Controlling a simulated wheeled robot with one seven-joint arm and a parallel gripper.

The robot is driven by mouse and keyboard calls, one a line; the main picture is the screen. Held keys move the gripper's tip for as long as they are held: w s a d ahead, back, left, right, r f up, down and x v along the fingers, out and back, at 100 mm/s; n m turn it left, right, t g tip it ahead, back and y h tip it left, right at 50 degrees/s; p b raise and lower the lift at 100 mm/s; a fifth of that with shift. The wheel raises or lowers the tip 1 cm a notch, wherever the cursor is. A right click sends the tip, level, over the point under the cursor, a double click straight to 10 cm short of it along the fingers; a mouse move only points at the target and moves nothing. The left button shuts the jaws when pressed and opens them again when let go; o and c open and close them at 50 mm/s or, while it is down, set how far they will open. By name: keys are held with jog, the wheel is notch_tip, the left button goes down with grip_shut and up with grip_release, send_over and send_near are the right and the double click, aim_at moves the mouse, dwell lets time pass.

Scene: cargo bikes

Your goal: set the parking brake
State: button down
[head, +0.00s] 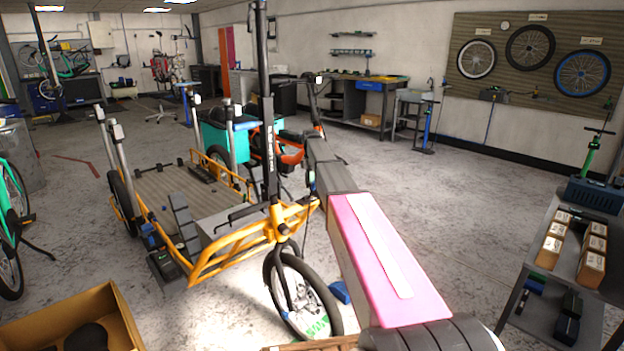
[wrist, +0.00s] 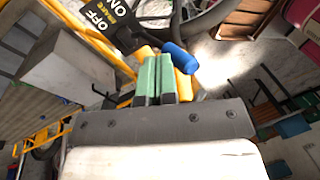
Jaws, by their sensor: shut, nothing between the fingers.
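In the wrist view, my gripper (wrist: 158,58) has its two green fingers close together, with nothing between them. Just right of the fingertips is a blue lever grip (wrist: 180,57); I cannot tell whether the fingers touch it. Yellow parts show behind and beside the fingers. In the head view, the yellow-framed cargo bike (head: 236,258) stands left of my pink arm. My gripper cannot be made out there.
The bike's front wheel (head: 303,297) is close to my arm. A cardboard box (head: 120,318) is at the lower left. A shelf cart with small cartons (head: 590,262) stands at the right.

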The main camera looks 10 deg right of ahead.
jog(key=shift+s, duration=0.1)
jog(key=shift+s+d+f+t+y, duration=0.1)
jog(key=shift+s+d+t+y, duration=0.15)
jog(key=shift+t+y, duration=0.2)
jog(key=shift+s+t, duration=0.1)
jog(key=shift+t, duration=0.15)
jog(key=s+d+f+t+y, duration=0.3)
jog(key=s+f+t, duration=0.1)
jog(key=shift+n+t, duration=0.3)
jog(key=shift+t, duration=0.1)
dwell(0.3)
jog(key=shift+a, duration=0.1)
jog(key=shift+w+a+r, duration=0.2)
jog(key=shift+w+a, duration=0.2)
jog(key=shift+w, duration=0.2)
